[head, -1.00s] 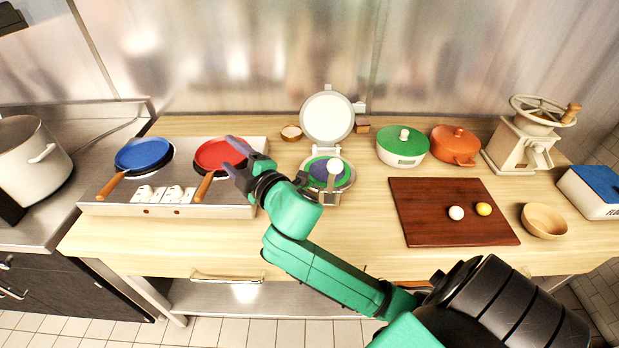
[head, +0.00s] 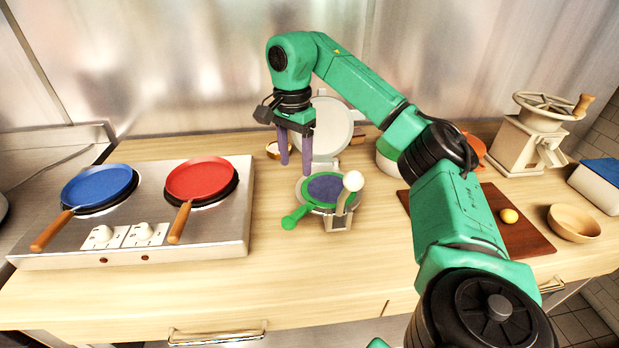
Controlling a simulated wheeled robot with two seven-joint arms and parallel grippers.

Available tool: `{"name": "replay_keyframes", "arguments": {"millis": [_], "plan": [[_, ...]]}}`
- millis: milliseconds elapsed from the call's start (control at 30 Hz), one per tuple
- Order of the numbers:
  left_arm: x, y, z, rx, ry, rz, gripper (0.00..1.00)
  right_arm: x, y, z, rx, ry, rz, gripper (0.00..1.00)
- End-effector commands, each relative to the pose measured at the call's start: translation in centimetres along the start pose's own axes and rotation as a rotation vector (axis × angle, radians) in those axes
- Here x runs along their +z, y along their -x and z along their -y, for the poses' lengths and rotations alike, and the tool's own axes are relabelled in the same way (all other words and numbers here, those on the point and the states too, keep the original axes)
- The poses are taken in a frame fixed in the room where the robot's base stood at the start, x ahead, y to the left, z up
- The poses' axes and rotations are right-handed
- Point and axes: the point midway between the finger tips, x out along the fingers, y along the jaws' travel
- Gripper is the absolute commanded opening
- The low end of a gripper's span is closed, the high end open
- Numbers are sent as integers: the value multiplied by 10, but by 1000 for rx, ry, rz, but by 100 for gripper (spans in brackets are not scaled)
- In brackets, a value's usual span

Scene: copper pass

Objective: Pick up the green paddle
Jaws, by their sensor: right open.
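The green paddle (head: 294,219) lies on the lower plate of the open press (head: 338,222), its handle sticking out to the front left. A purple disc (head: 325,188) covers most of the paddle's round part, leaving a green rim. My right gripper (head: 295,168) is open and empty, with its purple fingers pointing down. It hangs above and behind the paddle, in front of the press's raised white lid (head: 330,128). In the picture the fingertips are apart from the paddle handle. My left gripper does not show.
A two-burner stove with a blue pan (head: 98,184) and a red pan (head: 200,178) stands to the left. My right arm partly hides the pots and the dark board (head: 530,241) with a yellow ball (head: 509,216). The counter in front of the paddle is clear.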

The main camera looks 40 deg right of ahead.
Motion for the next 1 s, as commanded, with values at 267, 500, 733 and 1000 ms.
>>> {"name": "replay_keyframes", "arguments": {"millis": [267,500,733,1000], "plan": [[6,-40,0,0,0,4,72,1,-71,-1,3,1,1,65],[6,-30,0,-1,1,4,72,-1,-100,-6,5,1,0,65],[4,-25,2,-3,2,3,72,0,-134,-8,0,2,2,65],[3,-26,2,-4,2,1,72,0,-135,-7,-2,2,2,31]]}}
